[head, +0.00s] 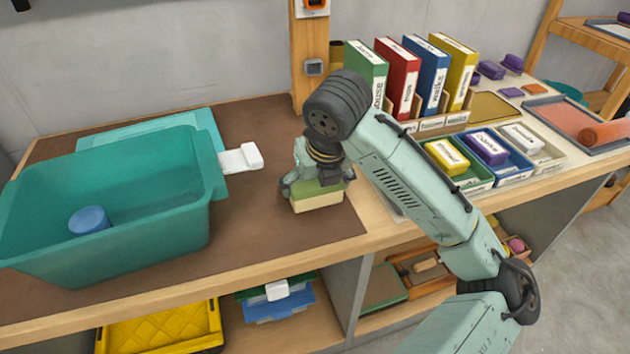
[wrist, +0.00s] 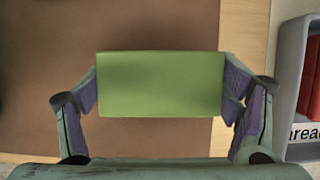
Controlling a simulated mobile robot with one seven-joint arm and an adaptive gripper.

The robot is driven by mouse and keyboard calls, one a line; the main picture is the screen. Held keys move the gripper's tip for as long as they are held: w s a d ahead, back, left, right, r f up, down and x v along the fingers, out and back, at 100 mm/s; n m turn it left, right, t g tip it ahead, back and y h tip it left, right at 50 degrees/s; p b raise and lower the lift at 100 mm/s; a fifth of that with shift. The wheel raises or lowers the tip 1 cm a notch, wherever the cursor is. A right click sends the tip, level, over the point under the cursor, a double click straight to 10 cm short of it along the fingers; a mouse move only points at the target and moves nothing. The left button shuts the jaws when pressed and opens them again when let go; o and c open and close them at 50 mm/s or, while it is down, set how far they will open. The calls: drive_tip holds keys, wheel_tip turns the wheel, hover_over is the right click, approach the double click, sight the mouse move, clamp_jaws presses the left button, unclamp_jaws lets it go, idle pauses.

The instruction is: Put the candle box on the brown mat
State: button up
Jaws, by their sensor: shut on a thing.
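A small box with a green top and pale sides (head: 318,201), which I take to be the candle box, is between the fingers of my gripper (head: 315,186). In the wrist view its flat green top (wrist: 160,84) fills the middle, with a finger pressed on each short side. No label on it can be read. The brown mat (head: 268,225) covers the left part of the bench top. The box is over the mat's right part, near its right edge. I cannot tell whether its underside touches the mat. The mat also shows around the box in the wrist view (wrist: 45,60).
A large teal bin (head: 110,235) with a blue round thing inside stands on the mat's left. A white object (head: 240,158) lies behind. Upright binders (head: 400,80) and small trays (head: 470,165) stand to the right. Bare mat lies between bin and box.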

drive_tip(key=shift+f, duration=0.2)
drive_tip(key=o, duration=1.2)
drive_tip(key=shift+r, duration=0.1)
drive_tip(key=shift+r, duration=0.25)
drive_tip(key=v, duration=1.2)
drive_tip(key=shift+s+f, duration=0.1)
